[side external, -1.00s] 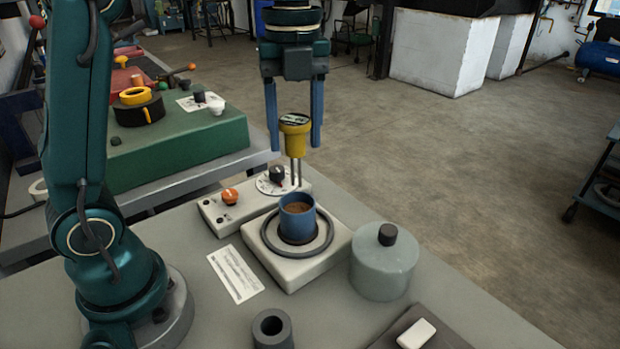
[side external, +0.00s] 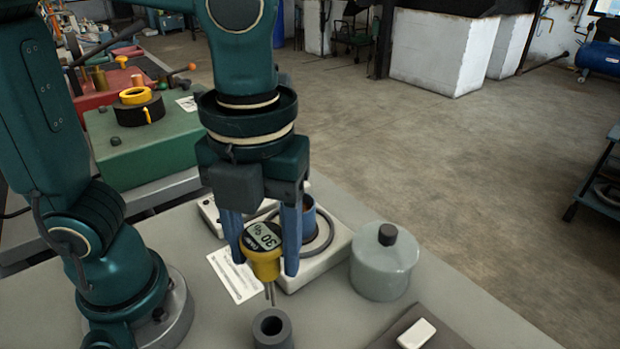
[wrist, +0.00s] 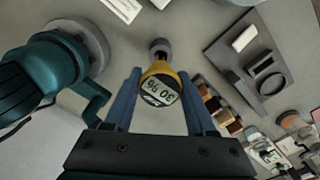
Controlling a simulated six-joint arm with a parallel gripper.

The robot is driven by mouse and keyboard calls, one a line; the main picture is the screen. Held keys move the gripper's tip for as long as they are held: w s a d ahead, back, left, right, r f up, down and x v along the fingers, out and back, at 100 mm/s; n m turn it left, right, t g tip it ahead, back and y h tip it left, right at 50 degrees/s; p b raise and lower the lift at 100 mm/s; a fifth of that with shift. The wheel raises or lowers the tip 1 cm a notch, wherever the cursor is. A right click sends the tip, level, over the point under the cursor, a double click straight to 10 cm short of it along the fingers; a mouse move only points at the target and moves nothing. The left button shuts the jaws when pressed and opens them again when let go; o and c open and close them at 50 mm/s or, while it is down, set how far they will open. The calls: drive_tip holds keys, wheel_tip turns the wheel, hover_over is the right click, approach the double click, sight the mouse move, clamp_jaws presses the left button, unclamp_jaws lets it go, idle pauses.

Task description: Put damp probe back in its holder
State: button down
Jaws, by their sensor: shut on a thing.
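The damp probe (side external: 262,262) is yellow with a grey display that reads about 30 %, and two thin metal pins point down from it. My gripper (side external: 264,266) is shut on its yellow body, with one blue finger on each side. The holder (side external: 272,334) is a dark grey cylinder with a round hole in its top, standing on the bench. The pins hang just above and behind the holder, apart from it. In the wrist view the probe (wrist: 161,88) is between my fingers (wrist: 159,76), and the holder (wrist: 159,46) shows just beyond it, partly hidden.
A blue cup (side external: 309,218) stands on a white base (side external: 328,258) behind my gripper, partly hidden. A grey lidded jar (side external: 383,268) is to the right. A dark tray with a white block (side external: 416,334) lies at front right. A printed card (side external: 233,275) lies left of the probe.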

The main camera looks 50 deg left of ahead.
drive_tip(key=shift+s+d+r+m, duration=0.1)
drive_tip(key=shift+s+d+m, duration=0.25)
drive_tip(key=shift+s, duration=0.1)
drive_tip(key=shift+f, duration=4.6)
drive_tip(key=shift+c, duration=0.7)
unclamp_jaws()
